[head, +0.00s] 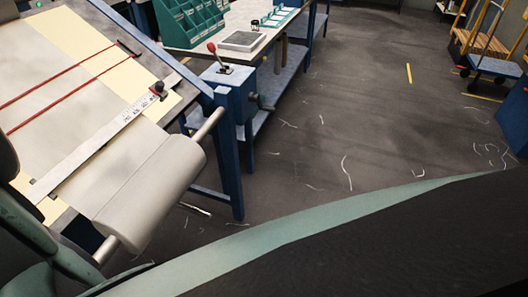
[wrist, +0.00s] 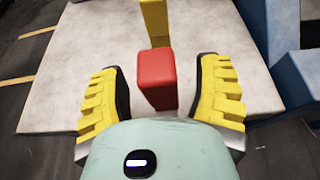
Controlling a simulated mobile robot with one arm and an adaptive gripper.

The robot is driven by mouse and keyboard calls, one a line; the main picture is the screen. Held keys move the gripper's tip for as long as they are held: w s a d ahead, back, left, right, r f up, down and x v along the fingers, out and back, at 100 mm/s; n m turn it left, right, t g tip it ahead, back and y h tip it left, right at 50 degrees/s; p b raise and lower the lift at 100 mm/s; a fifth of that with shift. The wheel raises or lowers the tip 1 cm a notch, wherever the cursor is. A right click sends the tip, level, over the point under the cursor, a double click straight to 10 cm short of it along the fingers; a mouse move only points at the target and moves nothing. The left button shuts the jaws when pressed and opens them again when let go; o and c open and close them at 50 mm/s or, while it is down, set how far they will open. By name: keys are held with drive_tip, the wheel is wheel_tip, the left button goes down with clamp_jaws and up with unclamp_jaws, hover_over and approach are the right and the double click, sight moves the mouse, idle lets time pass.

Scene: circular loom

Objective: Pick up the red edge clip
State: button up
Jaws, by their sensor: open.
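In the wrist view, a red block-shaped clip (wrist: 156,78) stands over a pale grey surface (wrist: 65,75), with a yellow upright piece (wrist: 154,20) just beyond it. My gripper (wrist: 160,73) is open, with one ribbed yellow finger on each side of the red clip. Gaps show between the clip and both fingers. I cannot make out the clip or my fingers in the head view.
In the head view, a sloped table (head: 95,55) carries two red lines, a ruler (head: 110,137) and a pale roll (head: 160,195). A blue stand with a red-knobbed lever (head: 212,48) is beside it. Green bins (head: 190,22) are behind.

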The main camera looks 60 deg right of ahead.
drive_tip(key=shift+s+f, duration=0.1)
drive_tip(key=shift+c, duration=0.3)
clamp_jaws()
idle(0.4)
